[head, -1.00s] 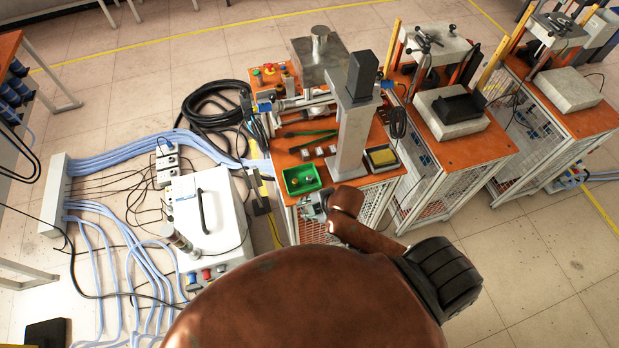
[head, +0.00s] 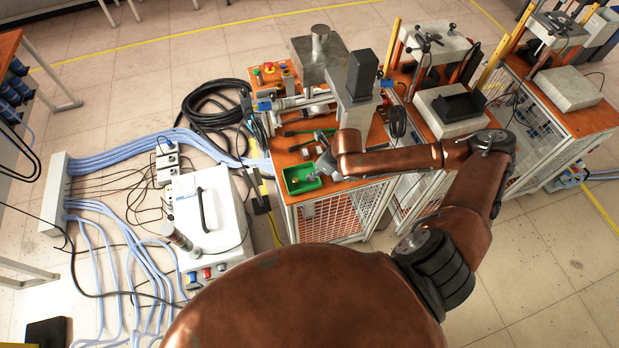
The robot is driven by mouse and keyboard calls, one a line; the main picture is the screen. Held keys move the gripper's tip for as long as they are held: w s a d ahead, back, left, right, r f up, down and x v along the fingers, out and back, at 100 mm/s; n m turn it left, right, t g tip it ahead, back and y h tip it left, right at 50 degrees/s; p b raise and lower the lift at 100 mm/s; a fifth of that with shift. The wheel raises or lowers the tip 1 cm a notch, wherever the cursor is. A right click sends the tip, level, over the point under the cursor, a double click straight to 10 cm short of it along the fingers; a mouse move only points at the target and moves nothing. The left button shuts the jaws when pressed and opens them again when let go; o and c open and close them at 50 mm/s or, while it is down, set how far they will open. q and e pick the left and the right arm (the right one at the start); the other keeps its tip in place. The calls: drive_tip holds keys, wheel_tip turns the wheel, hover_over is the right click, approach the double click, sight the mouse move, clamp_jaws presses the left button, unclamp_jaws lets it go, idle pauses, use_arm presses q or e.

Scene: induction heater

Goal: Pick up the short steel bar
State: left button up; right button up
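A green tray (head: 290,188) sits on the front left corner of the orange-topped workbench. A small brass-coloured piece (head: 294,181) lies in its left part. I cannot make out the short steel bar for certain; small grey shapes in the tray are too small to tell apart. My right gripper (head: 318,172) reaches in from the right, low over the right side of the tray, and hides that part. Its fingers are too small to show whether they are open or shut. My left gripper is not in view.
A grey column press (head: 361,75) rises just behind my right arm. A green-handled tool (head: 318,136) lies behind the tray. A white heater unit (head: 208,215) stands on the floor to the left, among cables (head: 205,145). More press benches stand to the right.

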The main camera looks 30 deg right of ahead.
drive_tip(key=p+x, duration=0.1)
drive_tip(key=x, duration=0.5)
drive_tip(key=shift+w+f, duration=0.25)
drive_tip(key=shift+f, duration=0.05)
drive_tip(key=shift+c, duration=0.3)
clamp_jaws()
